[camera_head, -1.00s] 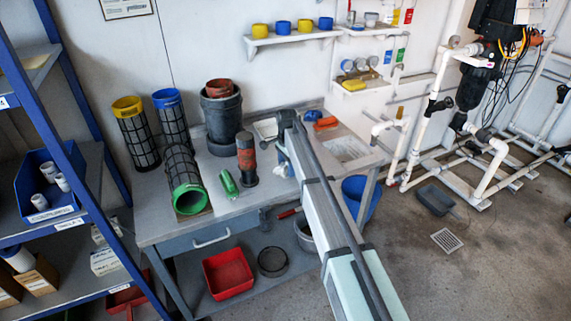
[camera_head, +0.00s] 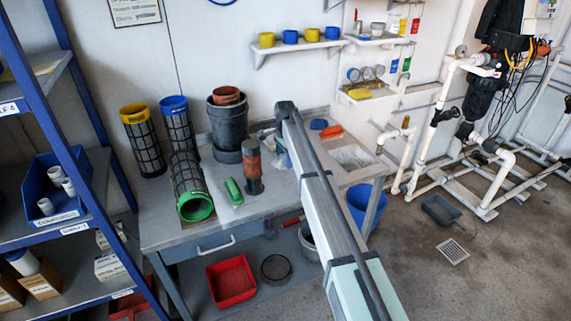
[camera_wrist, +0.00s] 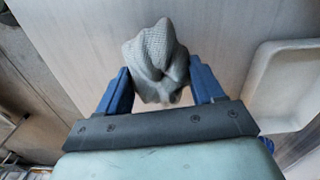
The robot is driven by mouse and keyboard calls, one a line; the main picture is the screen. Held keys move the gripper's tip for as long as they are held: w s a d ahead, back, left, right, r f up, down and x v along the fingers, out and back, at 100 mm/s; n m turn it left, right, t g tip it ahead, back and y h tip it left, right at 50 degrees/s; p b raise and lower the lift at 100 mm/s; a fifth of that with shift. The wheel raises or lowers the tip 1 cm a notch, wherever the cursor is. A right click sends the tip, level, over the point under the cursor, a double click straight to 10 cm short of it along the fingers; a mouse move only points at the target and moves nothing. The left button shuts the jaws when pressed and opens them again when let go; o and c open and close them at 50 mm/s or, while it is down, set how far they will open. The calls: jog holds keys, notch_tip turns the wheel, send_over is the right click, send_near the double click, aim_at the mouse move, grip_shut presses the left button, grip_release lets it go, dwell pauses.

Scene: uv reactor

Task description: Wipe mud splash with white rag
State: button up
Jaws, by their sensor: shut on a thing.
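My gripper (camera_wrist: 160,68) has blue fingers shut on the white rag (camera_wrist: 155,62), a crumpled, textured grey-white cloth, in the wrist view. The rag bunches up between and beyond the fingertips, over a pale, smooth bench surface (camera_wrist: 85,35). I cannot tell whether it touches that surface. In the head view my arm reaches over the workbench and hides most of the gripper and rag. I cannot make out a mud splash in either view; it may be hidden behind the arm or the rag.
A white tray or basin (camera_wrist: 290,85) lies right of the gripper in the wrist view. White pipework (camera_head: 430,130) stands to the right.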

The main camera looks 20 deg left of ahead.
jog(key=shift+r, duration=2.55)
